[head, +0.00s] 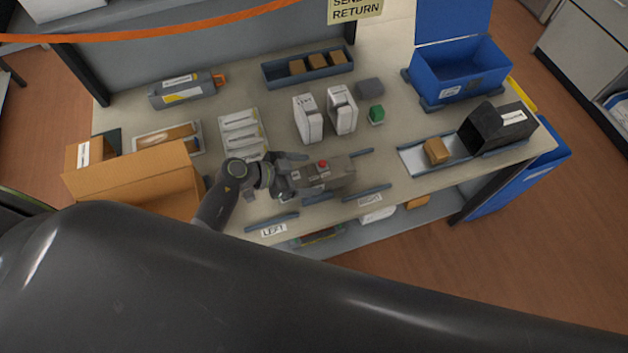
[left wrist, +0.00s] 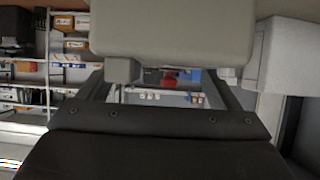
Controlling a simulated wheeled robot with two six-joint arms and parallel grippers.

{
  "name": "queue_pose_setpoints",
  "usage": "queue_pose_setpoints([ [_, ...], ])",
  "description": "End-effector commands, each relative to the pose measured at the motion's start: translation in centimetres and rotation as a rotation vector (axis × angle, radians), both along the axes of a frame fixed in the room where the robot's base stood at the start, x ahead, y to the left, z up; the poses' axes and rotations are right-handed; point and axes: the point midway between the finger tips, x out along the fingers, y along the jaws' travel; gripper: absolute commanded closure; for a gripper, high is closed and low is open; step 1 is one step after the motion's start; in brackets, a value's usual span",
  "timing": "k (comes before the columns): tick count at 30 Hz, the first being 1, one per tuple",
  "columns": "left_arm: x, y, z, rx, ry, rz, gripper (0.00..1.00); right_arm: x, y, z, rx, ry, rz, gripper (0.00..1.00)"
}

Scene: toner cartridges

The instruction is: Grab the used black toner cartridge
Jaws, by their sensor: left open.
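A long dark grey cartridge (head: 185,90) with an orange end and a white and yellow label lies at the back left of the table; it is the thing here most like a toner cartridge. My left gripper (head: 287,176) is open, well in front and to the right of it, beside a grey box with a red button (head: 335,175). In the left wrist view a pale grey block (left wrist: 170,30) fills the top, close to the gripper; I cannot tell what it is. My right gripper is not in view.
An open cardboard box (head: 140,183) stands at the left front. White cartons (head: 308,118) stand mid-table, a dark tray with small boxes (head: 307,68) behind them. A blue bin (head: 455,72) and a black box-like unit (head: 497,125) are at right. Clear tabletop shows between these.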

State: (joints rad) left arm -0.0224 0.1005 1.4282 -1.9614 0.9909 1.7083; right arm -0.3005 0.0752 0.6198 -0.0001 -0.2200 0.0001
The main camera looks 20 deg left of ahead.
Motion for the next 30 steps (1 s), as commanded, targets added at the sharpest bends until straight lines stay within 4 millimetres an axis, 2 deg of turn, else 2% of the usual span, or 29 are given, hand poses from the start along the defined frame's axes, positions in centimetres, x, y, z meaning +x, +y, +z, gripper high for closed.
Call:
queue_pose_setpoints([
  [1,0.4,-0.5,-0.9,-0.001,-0.003,-0.001,0.15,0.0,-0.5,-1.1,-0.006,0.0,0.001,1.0],
  [6,1.2,-1.7,-1.5,0.0,-0.002,0.0,0.15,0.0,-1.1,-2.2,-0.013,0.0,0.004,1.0],
  [17,1.4,-2.0,-1.4,0.001,-0.001,0.0,0.16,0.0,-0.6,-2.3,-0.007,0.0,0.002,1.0],
  [24,1.4,-2.0,-1.4,0.001,-0.001,0.0,0.47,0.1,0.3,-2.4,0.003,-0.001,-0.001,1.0],
  [30,1.4,-2.0,-1.4,0.002,-0.001,0.0,0.74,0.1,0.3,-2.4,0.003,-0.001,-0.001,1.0],
])
